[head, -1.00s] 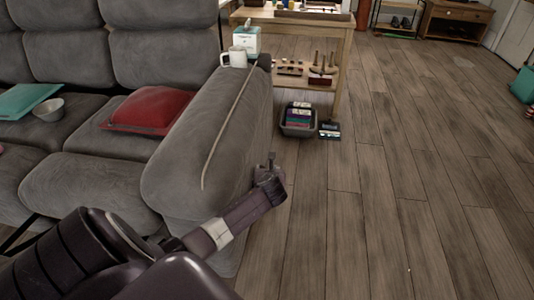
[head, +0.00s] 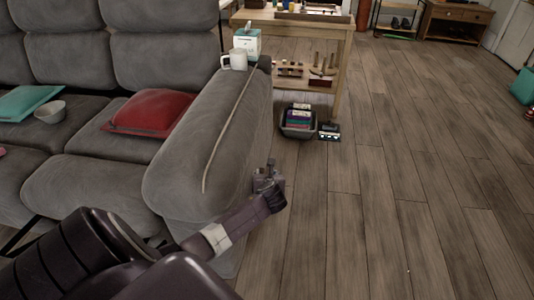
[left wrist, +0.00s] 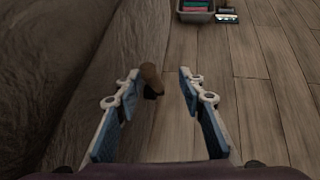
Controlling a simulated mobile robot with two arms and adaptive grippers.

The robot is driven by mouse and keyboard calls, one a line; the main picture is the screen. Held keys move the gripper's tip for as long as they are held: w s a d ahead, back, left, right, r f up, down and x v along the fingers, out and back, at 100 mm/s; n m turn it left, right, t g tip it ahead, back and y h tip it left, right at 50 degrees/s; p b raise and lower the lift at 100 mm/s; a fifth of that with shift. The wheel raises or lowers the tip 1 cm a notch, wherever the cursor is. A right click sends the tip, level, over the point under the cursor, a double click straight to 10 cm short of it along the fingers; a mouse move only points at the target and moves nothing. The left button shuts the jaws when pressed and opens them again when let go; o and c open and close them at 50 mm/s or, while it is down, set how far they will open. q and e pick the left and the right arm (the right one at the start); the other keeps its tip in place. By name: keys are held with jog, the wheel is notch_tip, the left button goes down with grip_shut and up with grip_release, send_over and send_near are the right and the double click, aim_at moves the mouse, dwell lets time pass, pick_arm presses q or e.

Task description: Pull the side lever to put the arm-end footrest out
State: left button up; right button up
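The grey sofa (head: 207,140) stands at the left, with its right arm nearest me. The side lever (left wrist: 150,78) shows in the left wrist view as a brown rounded handle with a dark stem, low beside the sofa's outer side. My left gripper (head: 268,172) is beside the outer face of that arm, pointing away from me. In the left wrist view its fingers (left wrist: 158,80) are open, with the lever handle between or just beyond their tips; contact cannot be told. The handle is not clear in the head view. The seat front (head: 100,190) beside the arm looks folded in. My right gripper is out of view.
A white mug (head: 235,58) and a tissue box (head: 247,42) stand at the far end of the sofa arm, and a thin stick (head: 228,130) lies along it. A grey bin (head: 298,124) sits by the wooden table (head: 340,70). The floor (head: 400,200) at right is open.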

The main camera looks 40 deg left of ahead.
pick_arm(q)
jog(key=shift+s+d+p, duration=2)
jog(key=shift+s+p, duration=0.05)
jog(key=shift+s, duration=0.15)
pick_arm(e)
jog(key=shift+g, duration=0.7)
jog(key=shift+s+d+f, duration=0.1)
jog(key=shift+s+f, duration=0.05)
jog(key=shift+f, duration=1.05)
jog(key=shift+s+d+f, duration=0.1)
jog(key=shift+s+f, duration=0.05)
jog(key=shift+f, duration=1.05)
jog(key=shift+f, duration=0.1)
pick_arm(q)
jog(key=shift+p, duration=0.45)
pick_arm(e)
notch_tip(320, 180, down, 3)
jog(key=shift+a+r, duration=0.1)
